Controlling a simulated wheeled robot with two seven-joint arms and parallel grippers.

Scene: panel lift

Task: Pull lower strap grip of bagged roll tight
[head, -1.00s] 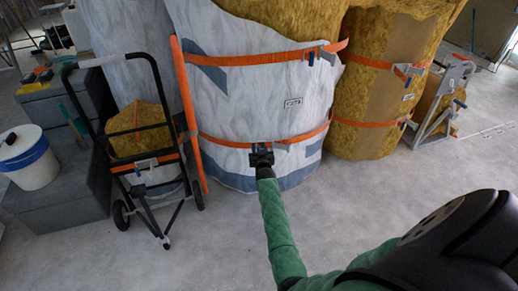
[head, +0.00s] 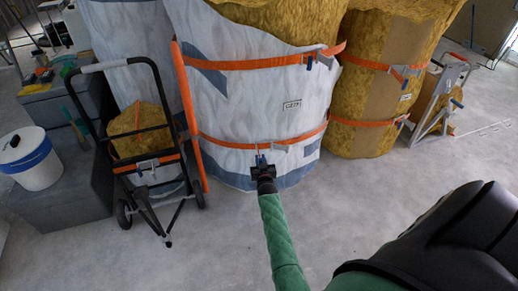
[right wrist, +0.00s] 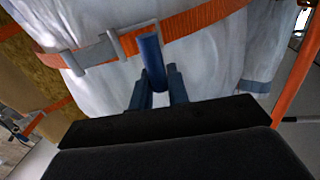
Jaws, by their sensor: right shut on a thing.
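The bagged roll (head: 240,105) is a large white-wrapped yellow roll standing upright. An upper orange strap (head: 260,64) and a lower orange strap (head: 225,143) run around it. A grey buckle (head: 275,147) sits on the lower strap; it also shows in the right wrist view (right wrist: 95,52). The blue lower strap grip (right wrist: 152,58) hangs from the strap between my right gripper's fingers (right wrist: 158,88). In the head view my right gripper (head: 262,163) is just below the lower strap, shut on that grip. The fingers partly hide the grip. My left gripper is not in view.
A black hand truck (head: 145,130) with a small strapped roll stands left of the bagged roll. A grey box (head: 65,190) and white bucket (head: 30,158) are further left. An unbagged yellow roll (head: 350,140) stands right. The floor in front is clear.

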